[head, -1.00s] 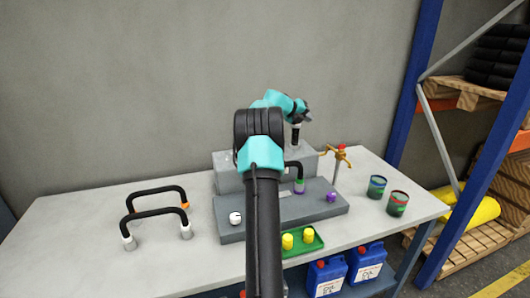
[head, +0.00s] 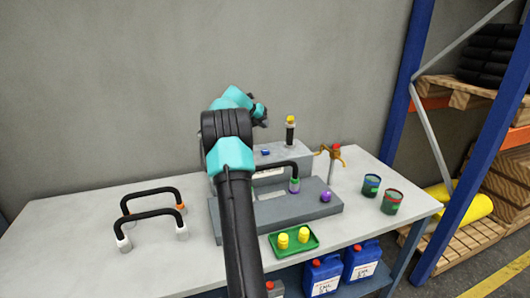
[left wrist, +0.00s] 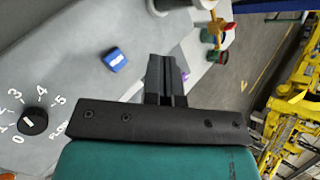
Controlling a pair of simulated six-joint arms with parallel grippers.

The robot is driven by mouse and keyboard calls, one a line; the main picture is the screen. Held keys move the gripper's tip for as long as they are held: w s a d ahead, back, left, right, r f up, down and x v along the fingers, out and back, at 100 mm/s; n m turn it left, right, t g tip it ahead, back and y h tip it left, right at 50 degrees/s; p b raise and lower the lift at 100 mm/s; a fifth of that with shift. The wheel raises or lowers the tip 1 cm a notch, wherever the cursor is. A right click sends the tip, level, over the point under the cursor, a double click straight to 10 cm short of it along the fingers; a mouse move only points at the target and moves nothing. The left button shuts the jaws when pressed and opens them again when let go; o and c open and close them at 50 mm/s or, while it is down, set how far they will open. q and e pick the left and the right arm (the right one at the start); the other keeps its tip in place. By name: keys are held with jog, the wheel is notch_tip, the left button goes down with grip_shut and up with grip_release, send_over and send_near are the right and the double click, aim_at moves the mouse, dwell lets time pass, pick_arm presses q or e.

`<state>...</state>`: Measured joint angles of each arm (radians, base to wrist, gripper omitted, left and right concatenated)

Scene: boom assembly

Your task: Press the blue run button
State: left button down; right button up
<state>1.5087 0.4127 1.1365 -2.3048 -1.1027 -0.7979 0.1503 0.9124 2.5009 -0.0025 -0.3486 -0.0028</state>
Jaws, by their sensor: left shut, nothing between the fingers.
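The blue button (head: 265,153) sits on top of the grey box (head: 290,151), left of an upright black post with a yellow cap (head: 290,120). It also shows in the left wrist view (left wrist: 115,59), as a blue block with white lettering, left of the fingers. My left gripper (head: 262,115) is in the air above and behind the box, apart from the button. Its fingers (left wrist: 166,80) are shut and empty in the left wrist view. My left arm hides part of the box and plinth. My right gripper is in neither view.
A numbered dial (left wrist: 33,121) lies near the button. A tap (head: 333,155) stands right of the box. Pipe handles (head: 150,216), a green tray (head: 292,243) with yellow caps and two cups (head: 391,201) stand on the table. Free table lies at left.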

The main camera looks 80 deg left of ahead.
pick_arm(q)
jog(key=shift+f, duration=4.35)
jog(key=shift+f, duration=0.1)
jog(key=shift+f, duration=0.3)
jog(key=shift+f, duration=0.55)
jog(key=shift+r, duration=1)
jog(key=shift+r, duration=2.5)
